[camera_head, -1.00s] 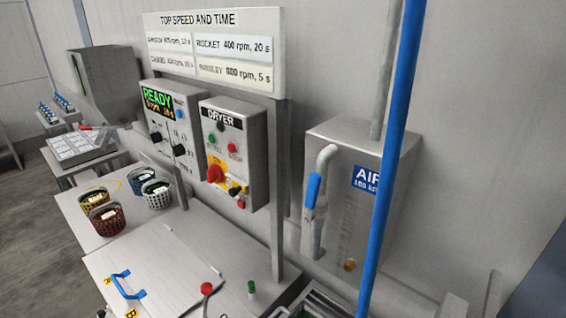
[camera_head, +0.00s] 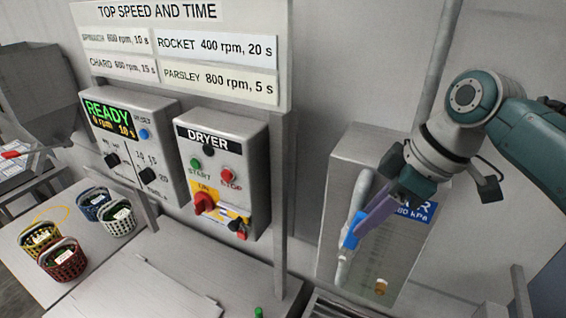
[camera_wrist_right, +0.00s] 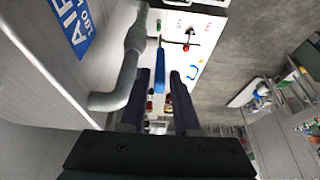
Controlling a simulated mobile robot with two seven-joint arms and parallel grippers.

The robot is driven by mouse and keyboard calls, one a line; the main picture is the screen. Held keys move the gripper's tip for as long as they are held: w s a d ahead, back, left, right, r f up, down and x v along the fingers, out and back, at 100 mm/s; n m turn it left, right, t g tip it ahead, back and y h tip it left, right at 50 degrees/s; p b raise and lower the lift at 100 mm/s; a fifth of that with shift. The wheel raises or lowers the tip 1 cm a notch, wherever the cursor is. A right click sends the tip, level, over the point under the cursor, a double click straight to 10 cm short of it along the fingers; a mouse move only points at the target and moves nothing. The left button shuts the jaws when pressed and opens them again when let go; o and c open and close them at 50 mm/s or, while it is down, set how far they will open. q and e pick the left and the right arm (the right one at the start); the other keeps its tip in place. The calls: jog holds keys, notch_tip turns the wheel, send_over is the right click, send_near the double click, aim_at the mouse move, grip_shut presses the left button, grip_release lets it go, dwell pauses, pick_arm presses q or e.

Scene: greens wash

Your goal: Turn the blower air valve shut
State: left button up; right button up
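The air valve's blue handle (camera_head: 352,232) is on a grey pipe (camera_head: 360,190) at the front of the metal air box (camera_head: 345,160). The handle lies roughly along the pipe. My right gripper (camera_head: 362,226) comes in from the right with its purple fingers at the handle, covering part of it. In the right wrist view the two fingers (camera_wrist_right: 160,88) are apart, and the blue handle (camera_wrist_right: 160,72) shows between them; whether they touch it I cannot tell. My left gripper is not in view.
A dryer panel (camera_head: 222,150) with start and stop buttons and a red knob is left of the valve. A control box (camera_head: 130,110) reads READY. Several baskets (camera_head: 62,262) stand on the bench at left. A post (camera_head: 280,200) stands between dryer and air box.

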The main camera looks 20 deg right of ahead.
aim_at(351, 249)
jog(key=shift+x, duration=1.85)
grip_shut()
jog(key=shift+a, duration=0.1)
